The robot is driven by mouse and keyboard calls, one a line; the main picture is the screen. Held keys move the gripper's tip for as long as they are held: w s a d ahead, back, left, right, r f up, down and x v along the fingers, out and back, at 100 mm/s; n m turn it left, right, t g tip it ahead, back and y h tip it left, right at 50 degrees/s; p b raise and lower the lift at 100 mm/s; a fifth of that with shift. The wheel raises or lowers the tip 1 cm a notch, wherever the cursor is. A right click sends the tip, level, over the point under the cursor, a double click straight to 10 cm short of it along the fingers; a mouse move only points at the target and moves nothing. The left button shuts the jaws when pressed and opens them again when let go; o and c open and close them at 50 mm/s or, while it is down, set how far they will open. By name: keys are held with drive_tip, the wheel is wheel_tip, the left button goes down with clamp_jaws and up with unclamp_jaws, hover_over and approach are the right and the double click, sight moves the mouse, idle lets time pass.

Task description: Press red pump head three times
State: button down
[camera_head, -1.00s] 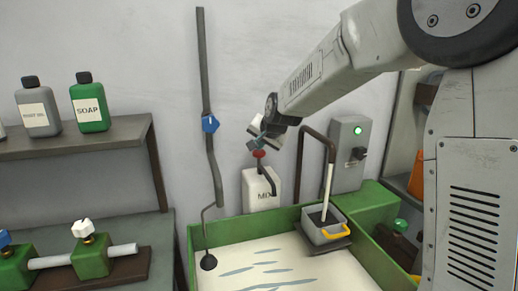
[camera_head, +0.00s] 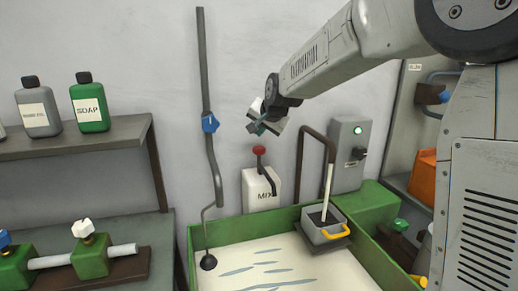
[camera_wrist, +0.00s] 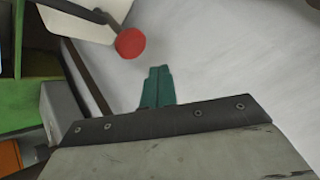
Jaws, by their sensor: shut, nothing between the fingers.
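In the wrist view the round red head (camera_wrist: 130,43) shows at the upper left, apart from the fingers. My gripper (camera_head: 255,128) is just above the head, with a gap between them. Its teal fingers (camera_wrist: 157,87) are together and hold nothing.
A dark pipe with a blue valve (camera_head: 210,123) runs down the wall at left. A grey switch box (camera_head: 348,150) with a green light is at right.

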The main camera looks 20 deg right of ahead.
drive_tip(key=shift+r, duration=1.4)
idle(1.4)
drive_tip(key=shift+d, duration=0.3)
wheel_tip(320, 180, up, 4)
drive_tip(key=n+g+y, duration=0.1)
drive_tip(key=n+y, duration=0.1)
drive_tip(key=n, duration=0.1)
drive_tip(key=n+y, duration=0.2)
drive_tip(key=n, duration=0.1)
drive_tip(key=shift+w+f+g, duration=0.1)
drive_tip(key=shift+g, duration=0.3)
drive_tip(key=shift+f, duration=0.15)
drive_tip(key=shift+f, duration=4.3)
